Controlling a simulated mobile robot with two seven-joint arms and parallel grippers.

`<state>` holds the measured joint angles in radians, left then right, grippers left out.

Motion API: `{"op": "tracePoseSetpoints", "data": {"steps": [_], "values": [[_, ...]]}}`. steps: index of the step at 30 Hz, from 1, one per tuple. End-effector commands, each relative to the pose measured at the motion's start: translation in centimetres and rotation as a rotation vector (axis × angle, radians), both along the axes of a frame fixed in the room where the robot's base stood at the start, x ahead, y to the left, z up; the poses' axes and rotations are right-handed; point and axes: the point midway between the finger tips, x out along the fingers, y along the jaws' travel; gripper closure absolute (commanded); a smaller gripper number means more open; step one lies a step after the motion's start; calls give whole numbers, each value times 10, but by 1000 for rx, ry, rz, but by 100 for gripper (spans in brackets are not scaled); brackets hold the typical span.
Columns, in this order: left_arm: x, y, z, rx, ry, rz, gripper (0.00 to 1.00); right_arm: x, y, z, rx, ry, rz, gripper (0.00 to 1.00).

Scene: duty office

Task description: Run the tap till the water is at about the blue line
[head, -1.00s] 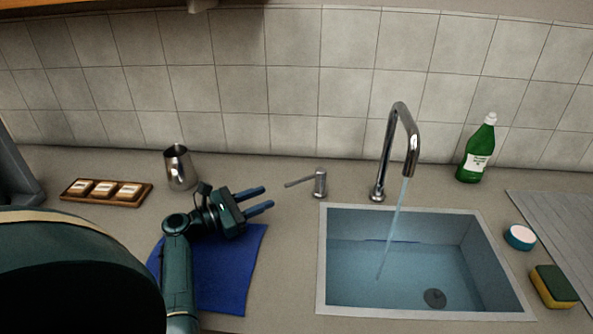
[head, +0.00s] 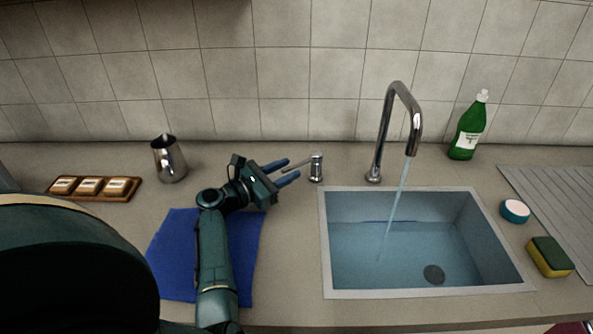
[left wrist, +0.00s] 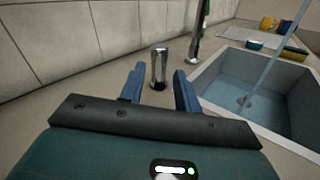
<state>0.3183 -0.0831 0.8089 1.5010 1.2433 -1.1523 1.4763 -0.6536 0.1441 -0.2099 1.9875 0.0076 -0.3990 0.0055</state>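The tap (head: 384,130) is running, and a thin stream of water (head: 399,200) falls into the sink (head: 327,270). Water (head: 400,255) covers the sink floor and the drain. A short blue line (head: 390,221) shows on the far wall, close to the water's far edge; the exact gap is too small to tell. The tap lever (head: 303,168) stands left of the tap, its handle pointing left. My left gripper (head: 292,169) is open, its fingers pointing at the lever. In the left wrist view the lever (left wrist: 159,62) appears between the fingertips. My right gripper is out of view.
A metal jug (head: 169,160) and a wooden tray (head: 128,190) with several small blocks stand left. A blue cloth (head: 180,255) lies under my left arm. A green bottle (head: 467,130), a round scrubber (head: 514,211), a sponge (head: 549,256) and a ridged drainboard (head: 560,205) are right.

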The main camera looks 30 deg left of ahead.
Motion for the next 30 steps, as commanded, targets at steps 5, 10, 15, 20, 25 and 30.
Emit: {"op": "tracePoseSetpoints", "data": {"steps": [5, 10, 15, 20, 25, 30], "values": [[25, -9, -2, -1, -2, 0, 67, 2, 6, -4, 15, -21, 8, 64], [34, -13, -1, 0, 1, 0, 67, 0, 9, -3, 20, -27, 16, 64], [36, -13, 0, 0, 1, 0, 67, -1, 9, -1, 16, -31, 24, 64], [35, -13, 0, -1, 1, 0, 72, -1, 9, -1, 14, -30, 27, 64], [35, -13, 0, -1, 1, 0, 85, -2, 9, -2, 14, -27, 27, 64], [35, -13, 0, -1, 1, 0, 99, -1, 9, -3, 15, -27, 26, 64]]}}
